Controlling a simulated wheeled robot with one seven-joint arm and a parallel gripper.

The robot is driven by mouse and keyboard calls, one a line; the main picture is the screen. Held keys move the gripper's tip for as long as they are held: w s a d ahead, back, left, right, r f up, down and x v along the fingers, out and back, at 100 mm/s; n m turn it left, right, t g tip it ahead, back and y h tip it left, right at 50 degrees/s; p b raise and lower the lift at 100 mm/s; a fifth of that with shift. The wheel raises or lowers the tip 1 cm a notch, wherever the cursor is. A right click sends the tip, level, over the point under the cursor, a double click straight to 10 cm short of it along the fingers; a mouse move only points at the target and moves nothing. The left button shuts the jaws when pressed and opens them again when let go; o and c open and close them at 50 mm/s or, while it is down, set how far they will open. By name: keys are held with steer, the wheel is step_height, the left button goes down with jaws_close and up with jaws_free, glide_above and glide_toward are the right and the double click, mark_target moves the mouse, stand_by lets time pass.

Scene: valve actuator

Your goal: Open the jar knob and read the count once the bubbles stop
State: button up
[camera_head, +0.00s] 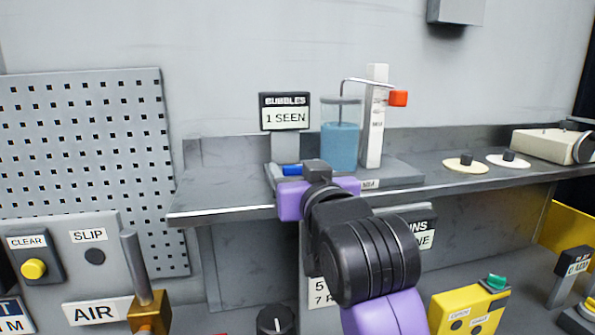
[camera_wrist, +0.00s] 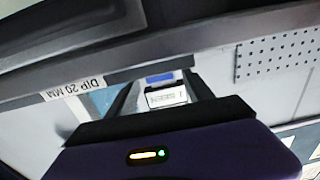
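The clear jar (camera_head: 340,138) of blue liquid stands on a grey base on the shelf. A bent tube enters its top from a white post (camera_head: 374,120) carrying a red knob (camera_head: 398,98). No bubbles can be made out. The display (camera_head: 285,112) left of the jar reads "BUBBLES 1 SEEN"; it also shows upside down in the wrist view (camera_wrist: 166,97). A blue part (camera_head: 292,170) sits low at the base's front. My gripper (camera_head: 316,168) is just right of it, in front of the jar. In the wrist view its fingers (camera_wrist: 161,82) are apart, with the blue part visible between them; contact cannot be told.
The shelf edge (camera_head: 230,215) runs below my gripper. A "DIP 20 MM" label (camera_wrist: 73,90) is close by in the wrist view. Two pale discs (camera_head: 465,164) and a beige box (camera_head: 545,145) are on the right. A lever (camera_head: 135,265) stands at lower left.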

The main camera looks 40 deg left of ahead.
steer(key=shift+d, duration=0.1)
steer(key=b+v, duration=0.2)
steer(key=v, duration=0.5)
steer(key=shift+s+d, duration=0.25)
steer(key=shift+r, duration=0.1)
stand_by(0.3)
